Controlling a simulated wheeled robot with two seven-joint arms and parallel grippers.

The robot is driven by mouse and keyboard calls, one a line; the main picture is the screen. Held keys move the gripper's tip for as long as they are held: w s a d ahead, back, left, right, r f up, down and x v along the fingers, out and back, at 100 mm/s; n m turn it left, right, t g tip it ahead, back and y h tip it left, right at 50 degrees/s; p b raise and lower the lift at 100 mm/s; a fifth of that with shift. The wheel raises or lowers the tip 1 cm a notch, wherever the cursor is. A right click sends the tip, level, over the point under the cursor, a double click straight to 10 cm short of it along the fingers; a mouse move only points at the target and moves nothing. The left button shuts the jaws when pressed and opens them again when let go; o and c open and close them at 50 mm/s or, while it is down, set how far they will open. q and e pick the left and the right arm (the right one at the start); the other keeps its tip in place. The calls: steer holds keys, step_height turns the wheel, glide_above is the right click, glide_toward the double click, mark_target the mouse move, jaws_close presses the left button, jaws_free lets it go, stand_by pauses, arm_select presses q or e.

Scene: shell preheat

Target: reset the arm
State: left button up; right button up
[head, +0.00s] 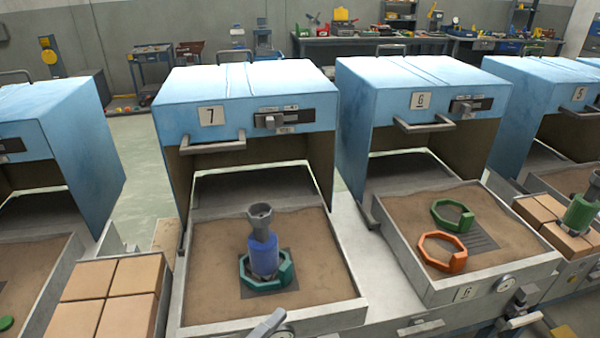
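Neither of my grippers shows in the head view, and no part of my arms can be made out. In the open sand tray (205,270) of station 7 stands a blue cylinder with a grey flared top (263,254). It is upright, and a dark green octagonal ring (284,272) lies around its foot. In the sand tray (400,215) of station 6 lie a green open ring (437,218) and, in front of it, an orange open ring (424,250). Both are empty.
Blue hoods (250,90) with front handles stand raised behind the trays. Tan blocks (105,300) are stacked left of station 7, and more (545,215) right of station 6. A green cylinder with a grey top (580,212) stands at the right edge. Grey levers and dials edge the tray fronts.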

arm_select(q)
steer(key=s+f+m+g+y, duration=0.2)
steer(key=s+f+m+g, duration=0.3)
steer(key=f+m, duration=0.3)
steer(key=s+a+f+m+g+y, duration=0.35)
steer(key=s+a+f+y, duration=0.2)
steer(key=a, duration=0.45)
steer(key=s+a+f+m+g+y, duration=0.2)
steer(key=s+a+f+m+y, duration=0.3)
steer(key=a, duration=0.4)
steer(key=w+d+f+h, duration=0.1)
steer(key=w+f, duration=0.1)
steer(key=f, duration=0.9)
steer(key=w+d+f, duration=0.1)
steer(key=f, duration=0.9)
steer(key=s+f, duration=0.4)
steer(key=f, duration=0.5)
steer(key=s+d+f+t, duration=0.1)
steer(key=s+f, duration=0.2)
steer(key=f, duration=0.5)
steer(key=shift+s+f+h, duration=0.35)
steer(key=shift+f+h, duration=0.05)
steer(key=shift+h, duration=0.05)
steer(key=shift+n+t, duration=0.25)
